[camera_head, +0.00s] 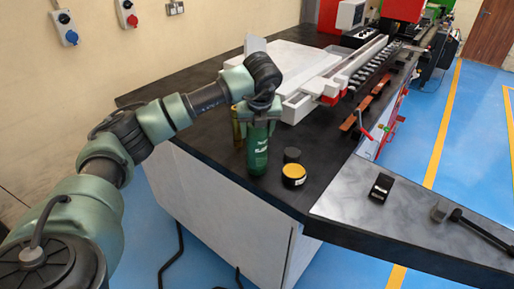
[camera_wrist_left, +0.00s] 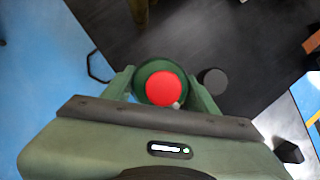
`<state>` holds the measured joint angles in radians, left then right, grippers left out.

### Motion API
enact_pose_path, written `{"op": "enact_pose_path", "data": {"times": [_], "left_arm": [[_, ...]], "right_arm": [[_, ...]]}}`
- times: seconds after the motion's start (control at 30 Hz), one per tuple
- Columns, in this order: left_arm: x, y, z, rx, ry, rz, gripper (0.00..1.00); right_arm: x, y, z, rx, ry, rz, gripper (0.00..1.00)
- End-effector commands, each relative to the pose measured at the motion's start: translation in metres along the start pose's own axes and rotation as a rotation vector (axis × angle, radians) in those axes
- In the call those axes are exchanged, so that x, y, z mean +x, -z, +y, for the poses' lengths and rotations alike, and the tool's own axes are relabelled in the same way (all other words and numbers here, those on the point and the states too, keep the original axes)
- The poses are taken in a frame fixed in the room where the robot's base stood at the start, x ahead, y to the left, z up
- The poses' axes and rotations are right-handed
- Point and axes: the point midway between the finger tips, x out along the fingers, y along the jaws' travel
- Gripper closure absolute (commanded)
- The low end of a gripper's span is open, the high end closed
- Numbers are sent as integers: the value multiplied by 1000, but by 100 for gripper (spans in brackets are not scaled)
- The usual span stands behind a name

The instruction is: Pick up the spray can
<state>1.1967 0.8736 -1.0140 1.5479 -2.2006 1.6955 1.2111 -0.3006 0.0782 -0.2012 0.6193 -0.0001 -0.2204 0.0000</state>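The spray can (camera_head: 258,155) is green with white lettering and stands upright near the front left edge of the dark worktop. In the left wrist view its red top (camera_wrist_left: 160,88) shows from above. My left gripper (camera_head: 259,115) is at the top of the can, pointing down, with a finger on each side. In the left wrist view the fingers (camera_wrist_left: 161,82) flank the can closely; I cannot tell whether both press on it. My right gripper is not in view.
The white machine bed (camera_head: 290,62) lies behind. The dark worktop (camera_head: 205,137) is clear to the left.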

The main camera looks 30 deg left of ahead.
Motion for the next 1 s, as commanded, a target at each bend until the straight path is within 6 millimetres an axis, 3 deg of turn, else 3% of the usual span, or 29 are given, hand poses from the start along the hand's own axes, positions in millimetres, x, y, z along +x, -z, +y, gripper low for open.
{"op": "enact_pose_path", "data": {"times": [0.03, 0.13, 0.47, 0.67, 0.87, 1.0], "left_arm": [[0, 0, 0, 0, 0, 0, 72], [0, 0, 0, 0, 0, 0, 100], [-2, -1, 0, -1, 2, -2, 100], [-15, -7, -1, -2, 4, -4, 100], [-52, -22, -2, -4, 7, -7, 100], [-92, -39, -2, -4, 8, -7, 100]], "right_arm": [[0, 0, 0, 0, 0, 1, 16], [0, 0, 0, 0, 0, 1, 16], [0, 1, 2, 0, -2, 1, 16], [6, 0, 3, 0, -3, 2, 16], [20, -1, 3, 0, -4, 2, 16], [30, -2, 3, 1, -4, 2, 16]]}}
